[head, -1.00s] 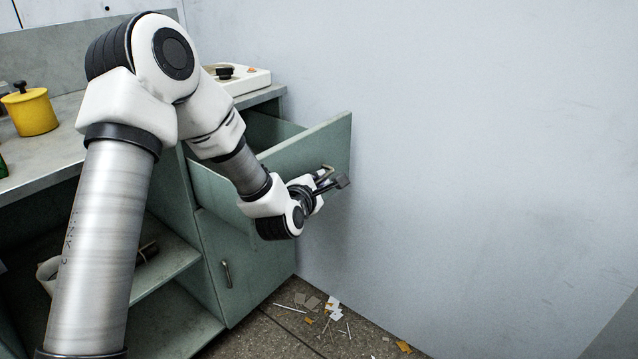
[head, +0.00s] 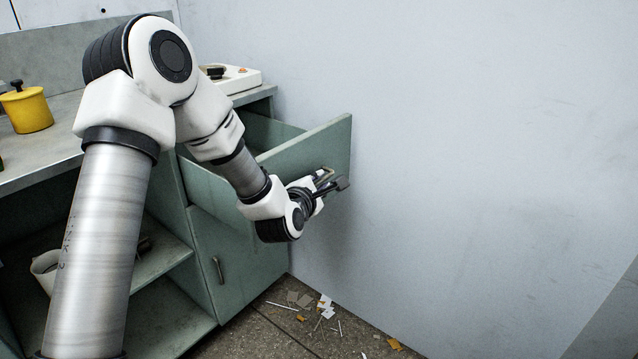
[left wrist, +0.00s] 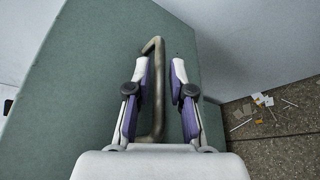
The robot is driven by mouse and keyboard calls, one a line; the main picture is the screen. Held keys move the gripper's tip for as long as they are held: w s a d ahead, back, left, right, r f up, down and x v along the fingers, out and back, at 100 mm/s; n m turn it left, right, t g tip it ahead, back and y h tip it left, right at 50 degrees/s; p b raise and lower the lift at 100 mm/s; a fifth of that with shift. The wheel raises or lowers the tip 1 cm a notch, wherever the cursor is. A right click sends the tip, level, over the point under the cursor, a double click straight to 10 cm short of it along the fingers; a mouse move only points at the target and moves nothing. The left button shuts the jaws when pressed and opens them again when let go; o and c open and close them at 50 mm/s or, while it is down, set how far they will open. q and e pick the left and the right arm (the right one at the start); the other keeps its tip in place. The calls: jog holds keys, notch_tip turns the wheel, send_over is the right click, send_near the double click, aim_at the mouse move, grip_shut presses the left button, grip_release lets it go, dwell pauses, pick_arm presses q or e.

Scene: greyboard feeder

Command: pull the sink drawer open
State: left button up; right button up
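The sink drawer (head: 300,146) is green and stands well out of the cabinet, its inside partly visible behind the front panel. My left gripper (head: 330,180) is at the drawer front, at the metal bar handle (head: 322,174). In the left wrist view the gripper (left wrist: 164,68) has its two fingers on either side of the handle (left wrist: 158,95). The handle lies close to the left finger, with a gap to the right finger, so the fingers are parted around it. Whether the left finger touches it is unclear. My right gripper is not in view.
The green cabinet has a lower door (head: 235,265) and open shelves with a white container (head: 45,268). A yellow pot (head: 27,108) and a white appliance (head: 232,78) stand on the counter. A wall (head: 450,150) is close right of the drawer. Scraps (head: 322,305) litter the floor.

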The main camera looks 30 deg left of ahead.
pick_arm(q)
jog(key=v, duration=0.7)
jog(key=shift+s, duration=0.25)
